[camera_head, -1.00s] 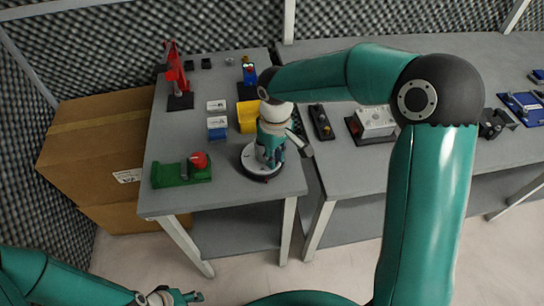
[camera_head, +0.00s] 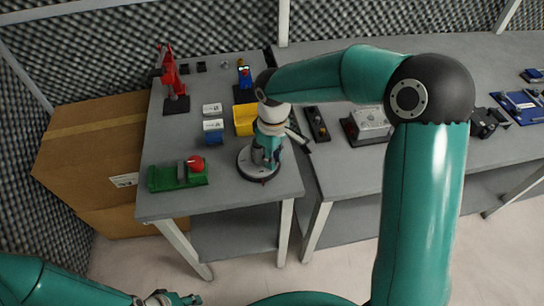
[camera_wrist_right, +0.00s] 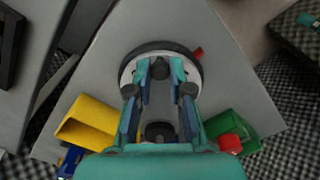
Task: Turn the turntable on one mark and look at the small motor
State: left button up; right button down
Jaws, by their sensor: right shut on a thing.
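The turntable (camera_head: 246,165) is a round, pale grey disc with a dark rim near the front right corner of the left table. It also shows in the right wrist view (camera_wrist_right: 128,72), with a small red pointer (camera_wrist_right: 198,52) at its edge. My right gripper (camera_head: 263,166) points down over the disc. Its fingers (camera_wrist_right: 168,70) are closed in over the middle of the turntable, and what lies between them is largely hidden. I cannot pick out the small motor clearly. My left gripper (camera_head: 178,298) is at the bottom edge, away from the tables; its jaw opening is unclear.
A green fixture with a red part (camera_head: 178,176) stands left of the turntable. A yellow bin (camera_head: 243,121), blue box (camera_head: 213,132) and red stand (camera_head: 172,80) are behind. A cardboard box (camera_head: 95,150) stands left of the table. The right table (camera_head: 340,190) holds several devices.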

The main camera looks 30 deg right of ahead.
jog(key=c, duration=1.2)
grip_release()
jog(key=shift+w+d+r, duration=0.1)
jog(key=shift+w+r, duration=0.05)
jog(key=shift+o, duration=0.7)
notch_tip(320, 180, up, 12)
jog(key=shift+f, duration=0.2)
